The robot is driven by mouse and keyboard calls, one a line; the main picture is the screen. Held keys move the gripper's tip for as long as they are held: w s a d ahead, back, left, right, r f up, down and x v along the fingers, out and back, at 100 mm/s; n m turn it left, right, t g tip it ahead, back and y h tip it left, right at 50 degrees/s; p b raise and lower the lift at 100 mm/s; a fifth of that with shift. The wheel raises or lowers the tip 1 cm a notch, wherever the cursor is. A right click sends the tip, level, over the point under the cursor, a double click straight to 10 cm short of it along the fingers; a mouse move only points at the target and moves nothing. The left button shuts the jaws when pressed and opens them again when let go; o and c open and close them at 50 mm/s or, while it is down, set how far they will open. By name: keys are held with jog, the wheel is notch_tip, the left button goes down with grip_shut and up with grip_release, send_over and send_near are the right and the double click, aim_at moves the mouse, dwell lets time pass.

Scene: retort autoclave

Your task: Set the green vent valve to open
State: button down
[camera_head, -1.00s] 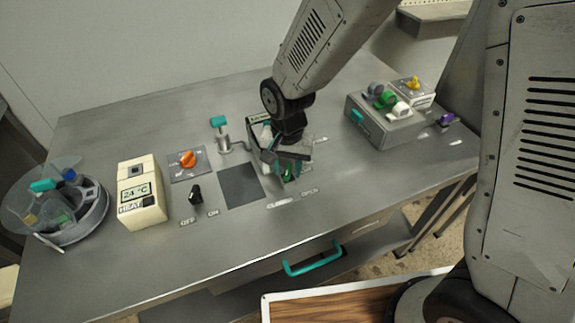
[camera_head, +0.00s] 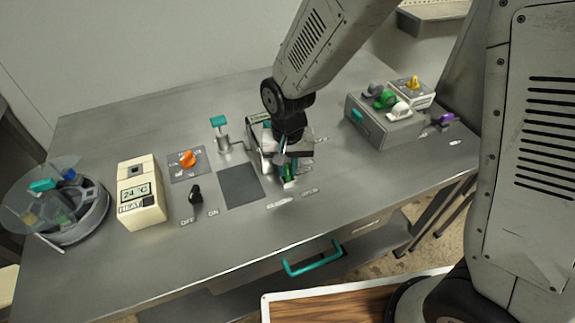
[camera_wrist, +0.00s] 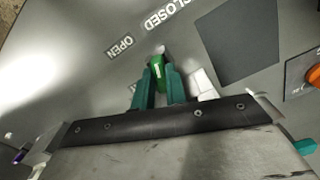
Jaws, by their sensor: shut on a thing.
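The green vent valve (camera_wrist: 157,66) is a small green handle with a pale line along it and a light tip. In the wrist view the teal fingers of my gripper (camera_wrist: 158,88) are shut on it, one on each side. The handle's tip lies near the table label CLOSED (camera_wrist: 166,14), with the label OPEN (camera_wrist: 119,46) to its left. In the head view my gripper (camera_head: 289,172) reaches down over the valve, and a bit of green (camera_head: 288,170) shows between the fingers. The valve's base is hidden.
An orange knob (camera_head: 188,158), a black switch (camera_head: 195,194) and a dark square pad (camera_head: 241,186) are left of the valve. A cream temperature box (camera_head: 141,195) stands farther left. A grey box (camera_head: 386,122) with coloured knobs is at right. A teal drawer handle (camera_head: 313,260) is in front.

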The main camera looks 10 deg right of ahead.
aim_at(288, 169)
jog(key=n, duration=0.5)
jog(key=shift+n, duration=0.3)
jog(key=n, duration=0.5)
jog(key=shift+w, duration=0.1)
jog(key=shift+n, duration=0.3)
jog(key=c, duration=1.4)
grip_release()
jog(key=shift+c, duration=0.2)
jog(key=shift+r, duration=3.95)
